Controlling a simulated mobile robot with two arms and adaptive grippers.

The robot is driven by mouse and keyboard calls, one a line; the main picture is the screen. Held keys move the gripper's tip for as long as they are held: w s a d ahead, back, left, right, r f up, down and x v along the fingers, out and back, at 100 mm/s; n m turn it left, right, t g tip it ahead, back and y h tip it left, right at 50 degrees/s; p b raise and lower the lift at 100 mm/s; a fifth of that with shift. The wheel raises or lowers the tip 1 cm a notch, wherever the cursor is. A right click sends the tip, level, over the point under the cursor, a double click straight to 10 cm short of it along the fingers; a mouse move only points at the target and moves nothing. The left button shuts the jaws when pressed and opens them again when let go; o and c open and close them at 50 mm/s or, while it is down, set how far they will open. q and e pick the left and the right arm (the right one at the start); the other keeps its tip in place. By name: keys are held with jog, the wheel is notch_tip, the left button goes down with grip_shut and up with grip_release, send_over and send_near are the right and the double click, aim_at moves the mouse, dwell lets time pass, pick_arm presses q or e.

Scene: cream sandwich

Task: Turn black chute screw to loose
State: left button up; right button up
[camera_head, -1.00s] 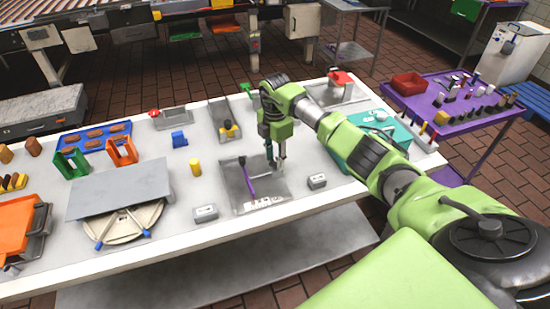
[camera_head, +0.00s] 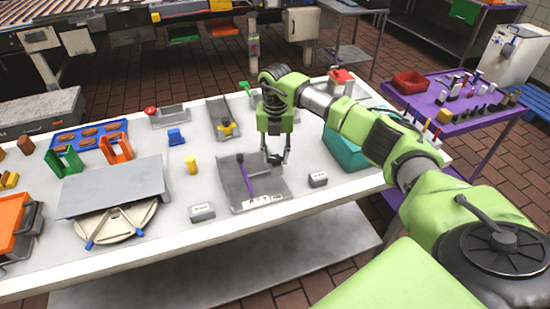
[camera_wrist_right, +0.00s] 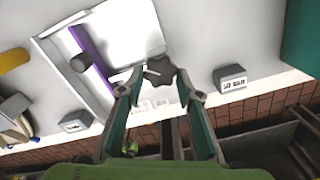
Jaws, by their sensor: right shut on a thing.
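The black chute screw (camera_wrist_right: 160,71) is a dark, lobed knob at the edge of the grey metal chute (camera_wrist_right: 138,22), seen in the right wrist view. My right gripper (camera_wrist_right: 162,80) has its fingertips on both sides of the screw and is shut on it. In the head view my right gripper (camera_head: 276,158) points down at the right side of the chute (camera_head: 228,180); its fingers hide the screw there. A purple bar (camera_head: 246,178) with a black end lies across the chute. My left gripper is not in view.
Small grey labelled blocks stand left (camera_head: 202,212) and right (camera_head: 318,179) of the chute. A yellow cylinder (camera_head: 191,165) stands to its left. A teal box (camera_head: 345,148) is close on the right, partly behind my arm. A grey sloped plate (camera_head: 115,187) is further left.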

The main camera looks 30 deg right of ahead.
jog(key=n+b, duration=0.1)
jog(key=n, duration=0.3)
jog(key=shift+d+n+b, duration=0.1)
jog(key=shift+n+b, duration=0.2)
jog(key=shift+b, duration=0.1)
jog(key=n+b, duration=0.1)
jog(key=n, duration=0.3)
jog(key=shift+d+n, duration=0.1)
jog(key=shift+n, duration=0.2)
jog(key=n+b, duration=0.1)
jog(key=n, duration=0.3)
jog(key=shift+d+b, duration=0.1)
jog(key=shift+b, duration=0.25)
jog(key=shift+w+r+n+b, duration=0.1)
jog(key=shift+n+b, duration=0.3)
jog(key=shift+n, duration=2)
jog(key=o, duration=1.1)
